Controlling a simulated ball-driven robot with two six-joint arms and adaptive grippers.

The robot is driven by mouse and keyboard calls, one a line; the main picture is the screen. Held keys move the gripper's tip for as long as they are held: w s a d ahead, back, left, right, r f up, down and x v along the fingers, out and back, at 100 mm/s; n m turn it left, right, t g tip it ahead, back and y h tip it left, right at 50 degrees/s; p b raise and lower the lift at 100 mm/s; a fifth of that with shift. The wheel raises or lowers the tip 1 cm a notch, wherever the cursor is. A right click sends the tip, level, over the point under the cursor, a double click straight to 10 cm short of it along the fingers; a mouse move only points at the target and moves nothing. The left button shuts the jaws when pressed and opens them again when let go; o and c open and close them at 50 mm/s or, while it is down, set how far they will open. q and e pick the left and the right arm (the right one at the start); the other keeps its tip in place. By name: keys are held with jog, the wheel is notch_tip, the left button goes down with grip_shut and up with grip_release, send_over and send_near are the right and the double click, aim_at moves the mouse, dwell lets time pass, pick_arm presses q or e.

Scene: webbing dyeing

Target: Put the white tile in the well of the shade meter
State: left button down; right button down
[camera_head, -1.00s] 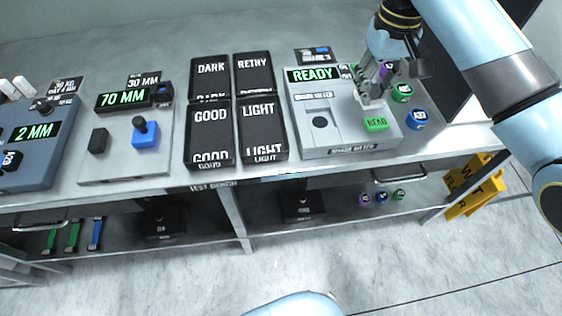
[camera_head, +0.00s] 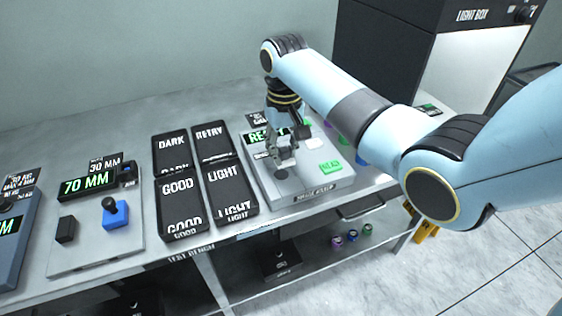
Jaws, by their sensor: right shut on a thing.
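The shade meter (camera_head: 333,181) is a light grey box on the bench, with a green-lit display (camera_head: 256,137) and a green READ button (camera_head: 330,168). Its well is a dark round hole (camera_head: 281,175) at the front left of its top. My right gripper (camera_head: 283,166) points down just above the well and is shut on the white tile. The fingers largely hide the tile, and I cannot tell whether it touches the well. A white patch (camera_head: 316,143) shows on the meter behind the READ button. My left gripper is not in view.
Black trays marked DARK, RETRY, GOOD (camera_head: 180,208) and LIGHT (camera_head: 229,192) stand left of the meter. A gauge reading 70 MM (camera_head: 86,184) is further left. A black light box (camera_head: 395,50) stands at back right.

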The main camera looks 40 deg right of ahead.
jog(key=shift+w+a+f, duration=0.15)
jog(key=shift+a+f, duration=0.1)
notch_tip(320, 180, down, 3)
jog(key=shift+f, duration=0.4)
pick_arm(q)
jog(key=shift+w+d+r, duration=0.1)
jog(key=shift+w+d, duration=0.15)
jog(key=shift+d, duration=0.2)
pick_arm(e)
jog(key=shift+f, duration=0.2)
jog(key=c, duration=1.1)
grip_release()
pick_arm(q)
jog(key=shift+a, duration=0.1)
